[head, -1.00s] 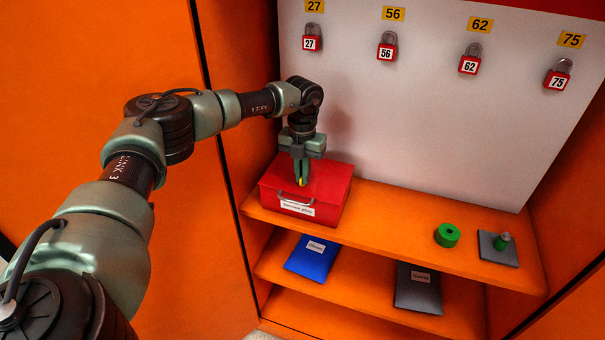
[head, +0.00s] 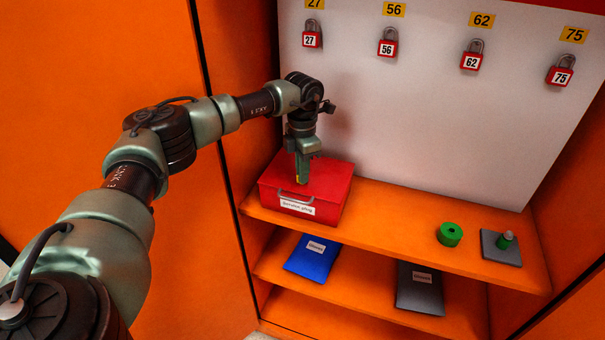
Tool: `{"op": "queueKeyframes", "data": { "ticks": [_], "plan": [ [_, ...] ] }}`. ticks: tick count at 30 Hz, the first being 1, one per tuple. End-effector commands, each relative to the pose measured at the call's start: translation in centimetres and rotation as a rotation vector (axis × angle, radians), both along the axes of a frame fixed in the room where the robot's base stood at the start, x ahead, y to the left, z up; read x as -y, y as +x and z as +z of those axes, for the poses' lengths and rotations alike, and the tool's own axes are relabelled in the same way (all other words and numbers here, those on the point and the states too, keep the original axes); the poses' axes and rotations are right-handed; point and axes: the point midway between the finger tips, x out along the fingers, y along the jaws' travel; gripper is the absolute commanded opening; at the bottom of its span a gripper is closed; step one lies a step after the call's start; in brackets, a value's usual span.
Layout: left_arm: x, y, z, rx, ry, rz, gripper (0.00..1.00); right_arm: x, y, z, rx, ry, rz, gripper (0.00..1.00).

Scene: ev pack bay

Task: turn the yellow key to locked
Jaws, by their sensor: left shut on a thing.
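The yellow key (head: 299,179) shows as a small yellow sliver at the tips of my left gripper (head: 301,178), which is shut on it. The gripper points down over the lid of the red box (head: 335,180), near its front edge. Most of the key is hidden by the fingers. The red box has a handle and a white label on its front and stands on the left of the orange shelf. My right gripper is not in view.
A blue folder (head: 313,257) and a dark folder (head: 420,290) lie below. Red padlocks, such as lock 56 (head: 387,47), hang on the white back panel.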

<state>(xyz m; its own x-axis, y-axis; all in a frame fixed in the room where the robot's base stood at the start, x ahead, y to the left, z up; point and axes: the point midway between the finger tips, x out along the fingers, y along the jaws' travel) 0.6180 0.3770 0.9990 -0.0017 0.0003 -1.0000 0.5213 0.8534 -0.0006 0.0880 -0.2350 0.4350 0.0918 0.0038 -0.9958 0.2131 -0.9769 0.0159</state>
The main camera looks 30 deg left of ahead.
Motion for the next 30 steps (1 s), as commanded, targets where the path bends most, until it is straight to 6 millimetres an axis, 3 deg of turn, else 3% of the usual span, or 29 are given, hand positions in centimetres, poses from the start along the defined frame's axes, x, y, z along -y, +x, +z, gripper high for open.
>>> {"op": "queueKeyframes", "data": {
  "ticks": [18, 30],
  "plan": [
    [0.0, 0.1, 0.1, 0.005, 0.000, -0.556, 0.00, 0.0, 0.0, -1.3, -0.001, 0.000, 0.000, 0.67],
    [0.0, 0.2, 0.2, 0.007, 0.000, -0.761, 0.00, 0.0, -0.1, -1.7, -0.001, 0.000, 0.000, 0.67]
  ]
}}
